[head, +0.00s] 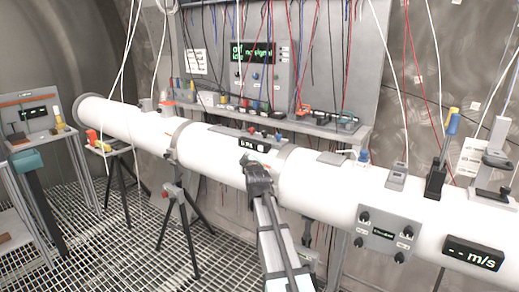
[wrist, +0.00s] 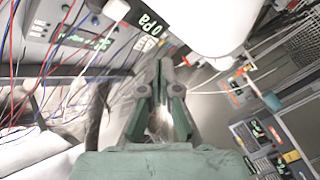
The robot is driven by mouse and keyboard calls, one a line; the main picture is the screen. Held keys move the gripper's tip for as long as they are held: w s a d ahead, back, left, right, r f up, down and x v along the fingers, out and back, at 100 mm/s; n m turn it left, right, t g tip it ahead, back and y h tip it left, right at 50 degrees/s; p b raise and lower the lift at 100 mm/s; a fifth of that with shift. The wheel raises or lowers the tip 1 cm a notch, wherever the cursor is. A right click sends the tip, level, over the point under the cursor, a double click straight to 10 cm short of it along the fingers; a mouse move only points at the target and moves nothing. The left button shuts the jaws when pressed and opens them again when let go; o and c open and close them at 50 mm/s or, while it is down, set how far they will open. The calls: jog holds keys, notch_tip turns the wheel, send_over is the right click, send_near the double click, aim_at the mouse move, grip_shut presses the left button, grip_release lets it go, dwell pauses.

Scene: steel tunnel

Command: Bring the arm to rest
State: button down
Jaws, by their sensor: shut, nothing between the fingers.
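My gripper (head: 252,160) is in the middle of the head view, in front of the long white pipe (head: 325,185). My arm reaches up to it from the bottom edge. In the wrist view my gripper (wrist: 163,68) points away from the camera, its fingers together and holding nothing. A small black display (head: 262,145) on the pipe is just behind and above the gripper in the head view. Whether the gripper touches the pipe cannot be told.
A tripod (head: 180,215) stands under the pipe. A control panel (head: 390,235) and an m/s display (head: 472,252) are on the pipe at right. Cables hang before the back board (head: 340,70). A side table (head: 35,140) stands at left. The grating floor (head: 130,260) is open at lower left.

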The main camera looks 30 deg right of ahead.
dwell(0.7)
jog(key=s+a+f+m+g+y, duration=0.15)
jog(key=s+a+f+g, duration=0.25)
jog(key=s+f, duration=0.7)
jog(key=s+a+f+m+g+y, duration=0.1)
jog(key=s+a+f+m+g, duration=0.25)
jog(key=f, duration=1.45)
jog(key=s+a+f+m+g+y, duration=0.15)
jog(key=s+a+f+g, duration=0.3)
jog(key=s+f, duration=0.65)
jog(key=s+a+f+g, duration=0.3)
jog(key=s+f, duration=0.5)
jog(key=s, duration=0.5)
jog(key=s+a+f+g, duration=0.4)
jog(key=s+f, duration=0.4)
jog(key=s, duration=0.6)
jog(key=s+a+f+g, duration=0.4)
jog(key=s+f, duration=0.4)
jog(key=s, duration=0.6)
jog(key=shift+s+a+f, duration=0.2)
jog(key=shift+a+f, duration=0.05)
jog(key=shift+a, duration=0.05)
